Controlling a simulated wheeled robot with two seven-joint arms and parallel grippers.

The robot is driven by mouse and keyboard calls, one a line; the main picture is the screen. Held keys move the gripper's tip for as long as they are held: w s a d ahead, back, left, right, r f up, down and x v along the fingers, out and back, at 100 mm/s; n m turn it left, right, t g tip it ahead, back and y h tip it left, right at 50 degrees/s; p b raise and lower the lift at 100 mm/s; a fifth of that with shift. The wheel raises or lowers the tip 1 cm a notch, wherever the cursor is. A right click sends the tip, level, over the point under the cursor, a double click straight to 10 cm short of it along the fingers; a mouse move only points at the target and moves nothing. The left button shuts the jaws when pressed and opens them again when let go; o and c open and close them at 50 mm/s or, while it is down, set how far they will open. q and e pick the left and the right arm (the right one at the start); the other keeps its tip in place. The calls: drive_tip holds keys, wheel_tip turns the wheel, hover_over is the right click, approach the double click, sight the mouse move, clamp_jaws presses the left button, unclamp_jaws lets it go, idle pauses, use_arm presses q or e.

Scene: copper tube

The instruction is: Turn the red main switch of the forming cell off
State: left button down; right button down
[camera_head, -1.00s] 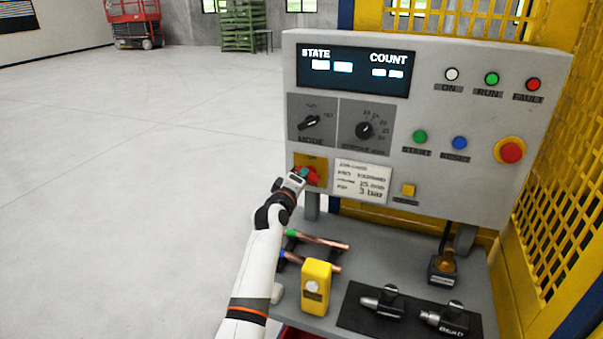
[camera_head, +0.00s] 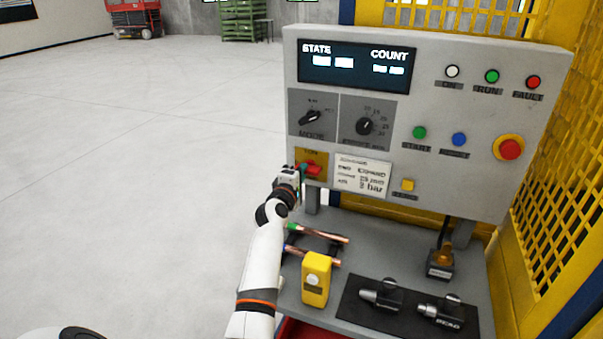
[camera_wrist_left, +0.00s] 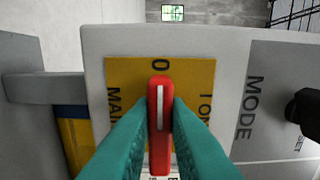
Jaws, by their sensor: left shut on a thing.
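The red main switch handle (camera_head: 313,169) sits on a yellow plate (camera_head: 318,154) at the lower left of the grey control panel. My left gripper (camera_head: 303,169) reaches it from the left. In the left wrist view, the teal fingertips (camera_wrist_left: 159,108) are shut on the red handle (camera_wrist_left: 160,84), one on each side. The handle's white line points at the "0" on the yellow plate (camera_wrist_left: 125,75); the "I ON" mark lies off to the right in that view. The handle's lower part is partly hidden between the fingers. My right gripper is not in view.
The mode knob (camera_head: 311,118) is just above the switch and a label card (camera_head: 362,176) is to its right. Below, the grey shelf holds copper tubes (camera_head: 318,233), a yellow block (camera_head: 316,279) and a black tool mat (camera_head: 399,314). Floor left of the panel is clear.

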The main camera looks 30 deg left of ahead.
use_arm(q)
drive_tip(key=c, duration=1.4)
unclamp_jaws()
drive_tip(key=shift+s, duration=0.1)
drive_tip(key=b+v, duration=0.2)
drive_tip(key=v, duration=0.9)
drive_tip(key=shift+s, duration=0.4)
drive_tip(key=shift+f, duration=0.1)
